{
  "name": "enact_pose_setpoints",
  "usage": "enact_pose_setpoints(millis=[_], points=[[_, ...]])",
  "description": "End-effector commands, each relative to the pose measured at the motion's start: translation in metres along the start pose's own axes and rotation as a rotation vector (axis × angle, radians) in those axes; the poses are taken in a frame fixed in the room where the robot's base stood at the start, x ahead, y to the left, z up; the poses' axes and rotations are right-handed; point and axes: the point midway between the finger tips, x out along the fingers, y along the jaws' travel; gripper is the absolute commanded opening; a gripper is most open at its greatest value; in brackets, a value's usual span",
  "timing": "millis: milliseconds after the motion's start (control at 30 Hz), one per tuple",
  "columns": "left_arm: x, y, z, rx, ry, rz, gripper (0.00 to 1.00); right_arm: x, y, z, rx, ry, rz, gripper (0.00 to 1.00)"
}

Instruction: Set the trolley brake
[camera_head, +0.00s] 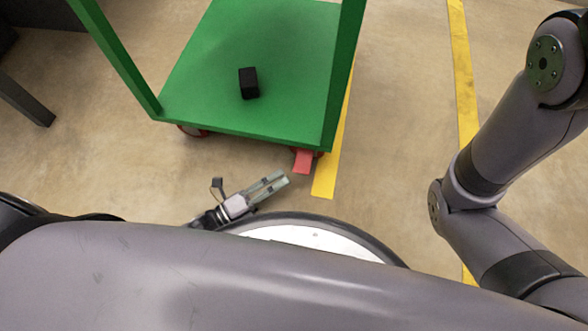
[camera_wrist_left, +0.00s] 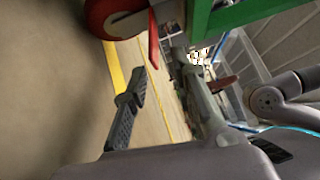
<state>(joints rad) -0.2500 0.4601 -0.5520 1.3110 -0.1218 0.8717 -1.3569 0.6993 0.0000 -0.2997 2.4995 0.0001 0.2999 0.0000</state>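The green trolley (camera_head: 300,70) stands in front of me, and its green edge (camera_wrist_left: 245,14) crosses the top of the left wrist view. A red brake pedal (camera_head: 303,161) sticks out below its near right corner. In the left wrist view the pedal (camera_wrist_left: 153,40) shows as a thin red strip beside a red wheel (camera_wrist_left: 118,17). My left gripper (camera_head: 283,178) is low, just short of the pedal and slightly left of it. Its fingers (camera_wrist_left: 161,65) are apart with nothing between them. My right arm shows at the right, but its gripper is out of view.
A small black box (camera_head: 249,83) lies on the trolley deck. Green posts rise at its near corners. Yellow floor lines (camera_head: 464,80) run beside and under the trolley's right side. A dark leg (camera_head: 25,101) stands at the far left.

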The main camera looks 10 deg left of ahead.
Motion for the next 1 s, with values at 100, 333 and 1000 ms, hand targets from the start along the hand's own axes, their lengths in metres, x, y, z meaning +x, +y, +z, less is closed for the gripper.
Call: enact_pose_setpoints(millis=[100,333,1000], points=[[-0.025,0.001,0.000,-0.001,0.000,0.004,0.25,0.000,0.000,0.000,0.000,0.001,0.000,0.38],[-0.048,0.000,0.000,-0.001,0.000,0.000,0.25,0.000,0.000,-0.001,0.000,0.001,0.000,0.38],[-0.050,0.000,0.000,-0.001,0.000,0.000,0.25,0.000,0.000,0.000,0.000,0.001,0.000,0.38]])
